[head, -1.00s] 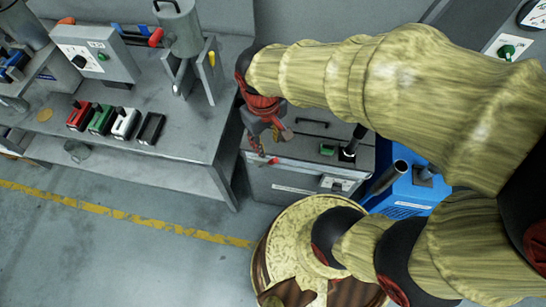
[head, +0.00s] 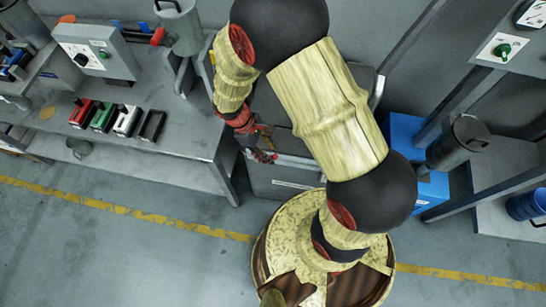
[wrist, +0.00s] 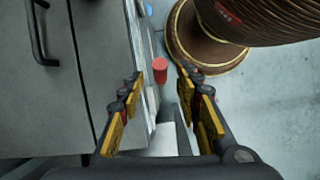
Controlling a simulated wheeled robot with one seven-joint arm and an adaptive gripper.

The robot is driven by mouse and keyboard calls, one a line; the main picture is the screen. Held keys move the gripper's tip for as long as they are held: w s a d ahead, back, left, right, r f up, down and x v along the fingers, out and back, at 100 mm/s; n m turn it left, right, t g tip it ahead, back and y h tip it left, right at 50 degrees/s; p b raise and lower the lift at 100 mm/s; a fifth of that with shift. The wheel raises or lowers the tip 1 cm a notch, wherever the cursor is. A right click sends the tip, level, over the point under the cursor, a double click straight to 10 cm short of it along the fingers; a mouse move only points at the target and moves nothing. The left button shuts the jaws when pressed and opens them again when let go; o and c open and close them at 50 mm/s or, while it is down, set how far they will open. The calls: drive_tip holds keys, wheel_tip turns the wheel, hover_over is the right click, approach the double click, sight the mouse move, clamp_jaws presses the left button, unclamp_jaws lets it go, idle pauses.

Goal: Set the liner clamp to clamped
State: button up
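A red cylindrical knob (wrist: 160,70), which looks like the handle of the liner clamp, stands out beside the edge of the grey cabinet in the wrist view. In that view it shows in the gap between my gripper's fingertips (wrist: 160,84), slightly beyond them. The fingers are apart, with nothing held between them. In the head view my gripper (head: 264,150) is at the front of the grey cabinet (head: 285,172). The clamp's body and its setting are not clear, and the gripper and arm hide much of that area.
A grey workbench (head: 180,140) with red, green, white and black blocks stands left. A blue box (head: 432,190) stands right of the cabinet. The wrist view shows a black cabinet handle (wrist: 40,35) at left and my brown round base at upper right. Floor in front is clear.

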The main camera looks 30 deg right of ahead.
sight(272, 156)
drive_tip(key=shift+b+x, duration=0.6)
drive_tip(key=shift+x, duration=1.65)
clamp_jaws()
